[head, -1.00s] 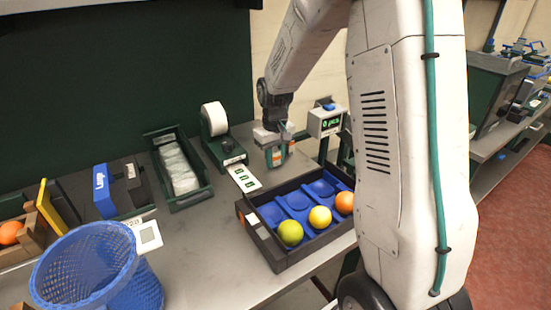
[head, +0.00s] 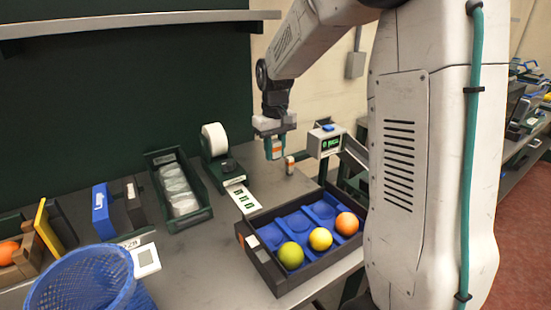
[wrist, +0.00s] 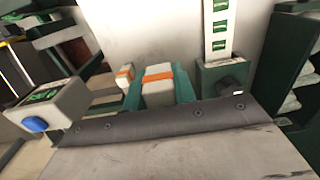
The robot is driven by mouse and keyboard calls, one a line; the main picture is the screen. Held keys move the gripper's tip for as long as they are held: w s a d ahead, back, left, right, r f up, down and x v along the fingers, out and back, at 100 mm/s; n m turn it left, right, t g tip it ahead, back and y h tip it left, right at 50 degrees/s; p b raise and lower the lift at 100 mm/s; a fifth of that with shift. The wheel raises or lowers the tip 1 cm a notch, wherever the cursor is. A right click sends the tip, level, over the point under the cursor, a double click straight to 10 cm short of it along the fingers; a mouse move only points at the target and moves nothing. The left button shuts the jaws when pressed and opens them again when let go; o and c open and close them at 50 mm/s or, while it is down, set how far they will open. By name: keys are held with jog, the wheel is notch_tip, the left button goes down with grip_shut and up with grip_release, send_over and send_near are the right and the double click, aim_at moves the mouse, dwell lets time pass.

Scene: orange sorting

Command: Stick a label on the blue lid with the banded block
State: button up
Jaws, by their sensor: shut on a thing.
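My gripper (head: 275,148) is shut on a white block with an orange band. This banded block (wrist: 158,85) sits between the two green fingers in the wrist view, and its orange band also shows in the head view. A second white piece with an orange band (head: 290,165) stands on the bench just right of my gripper, and it shows left of the fingers in the wrist view (wrist: 124,77). A label strip (head: 241,197) with green-printed labels runs out of the dispenser (head: 215,148). A blue upright panel (head: 102,212), perhaps the lid, stands at the left.
A dark tray (head: 274,274) with blue cups holds three fruits at the front. A green bin (head: 200,216) with clear bags stands left of the dispenser. A small display unit (head: 327,141) is right of my gripper. A blue basket (head: 80,285) is at the front left.

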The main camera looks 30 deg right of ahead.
jog(key=shift+a, duration=0.25)
jog(key=n, duration=0.1)
send_near(250, 206)
jog(key=w+d+r, duration=0.2)
jog(key=w+d, duration=0.1)
jog(key=d, duration=0.1)
jog(key=shift+m, duration=0.5)
jog(key=s+a+f, duration=0.1)
jog(key=a, duration=0.1)
jog(key=s+a+f, duration=0.1)
jog(key=a, duration=0.1)
jog(key=shift+s+f, duration=0.2)
jog(key=shift+s, duration=0.2)
jog(key=shift+f, duration=2.7)
jog(key=shift+f, duration=0.55)
notch_tip(250, 206, up, 7)
